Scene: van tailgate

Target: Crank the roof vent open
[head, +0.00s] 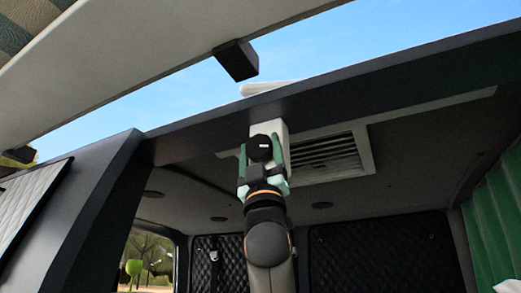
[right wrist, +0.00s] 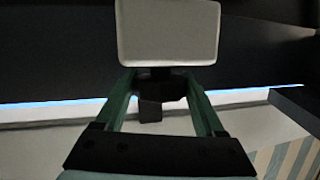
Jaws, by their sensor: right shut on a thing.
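The roof vent shows as a pale slatted grille (head: 325,156) in the van ceiling. A white box (head: 282,132) sits at the grille's left end. It fills the top of the right wrist view (right wrist: 168,32). A black crank piece (head: 259,148) projects at the box, and it also shows below the box in the right wrist view (right wrist: 160,86). My right gripper (head: 262,160) reaches up from below with its green fingers closed on the crank piece. The fingers hide part of the crank. My left gripper is out of view.
A dark roof beam (head: 390,83) runs just above the gripper. The raised tailgate (head: 150,45) overhangs at upper left, with a black block (head: 236,60) on its edge. A pale flat piece (head: 265,88) shows above the roof. A green curtain (head: 495,225) hangs at right.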

